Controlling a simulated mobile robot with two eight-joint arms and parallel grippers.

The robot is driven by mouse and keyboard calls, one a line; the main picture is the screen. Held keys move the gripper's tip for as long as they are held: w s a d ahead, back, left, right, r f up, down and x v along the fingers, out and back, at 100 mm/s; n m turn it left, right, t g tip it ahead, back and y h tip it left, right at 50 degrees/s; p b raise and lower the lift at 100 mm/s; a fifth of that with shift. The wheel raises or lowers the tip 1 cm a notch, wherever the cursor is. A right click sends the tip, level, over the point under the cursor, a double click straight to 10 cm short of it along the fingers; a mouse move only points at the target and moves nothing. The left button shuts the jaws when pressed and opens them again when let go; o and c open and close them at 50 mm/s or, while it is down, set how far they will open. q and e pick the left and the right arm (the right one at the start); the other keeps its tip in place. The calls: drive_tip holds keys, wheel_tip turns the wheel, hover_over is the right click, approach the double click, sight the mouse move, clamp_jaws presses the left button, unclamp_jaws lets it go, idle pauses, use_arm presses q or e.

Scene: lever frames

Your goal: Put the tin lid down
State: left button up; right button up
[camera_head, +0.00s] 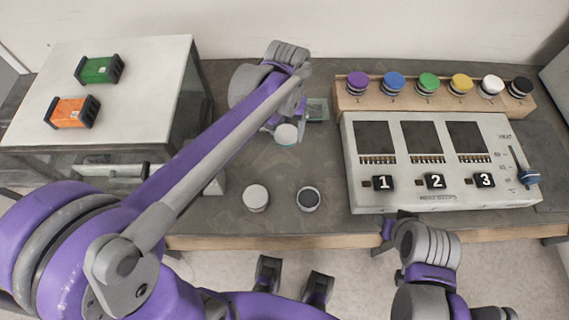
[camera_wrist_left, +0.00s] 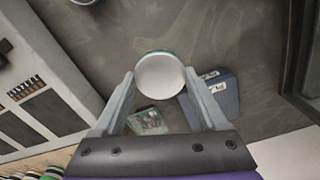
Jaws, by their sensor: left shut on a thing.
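My left gripper (camera_head: 287,128) is shut on the tin lid (camera_head: 286,136), a round white disc with a teal rim. In the left wrist view the lid (camera_wrist_left: 160,74) sits between the two fingertips (camera_wrist_left: 160,78), above the grey worktop. In the head view it is beyond two round items near the front edge. One is a pale-topped round piece (camera_head: 256,197); the other is a round tin (camera_head: 308,199) with a dark top. Whether the lid touches the worktop I cannot tell. My right gripper (camera_head: 395,224) is at the worktop's front edge, its fingers unclear.
A grey device (camera_head: 440,200) with three numbered panels and a lever (camera_head: 526,176) stands at right. Behind it a wooden rack (camera_head: 515,107) holds several coloured knobs. A small green card (camera_head: 317,109) and blue box (camera_wrist_left: 220,94) lie near my left gripper. A white-topped stand (camera_head: 150,75) is left.

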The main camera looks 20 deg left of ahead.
sight(286, 134)
use_arm(q)
wheel_tip(286, 134, down, 9)
drive_tip(key=shift+r+b, duration=0.1)
drive_tip(key=shift+b, duration=0.25)
use_arm(e)
drive_tip(key=shift+s+f, duration=0.1)
drive_tip(key=shift+f, duration=0.35)
use_arm(q)
drive_tip(key=shift+f, duration=0.2)
drive_tip(key=o, duration=1.2)
use_arm(e)
drive_tip(key=shift+f, duration=0.15)
use_arm(q)
drive_tip(key=shift+o, duration=0.2)
drive_tip(key=shift+r, duration=0.1)
drive_tip(key=shift+r, duration=0.3)
wheel_tip(286, 134, up, 12)
drive_tip(key=shift+f+p, duration=0.15)
drive_tip(key=shift+p, duration=0.45)
use_arm(e)
drive_tip(key=shift+r, duration=0.85)
use_arm(q)
drive_tip(key=shift+s, duration=0.1)
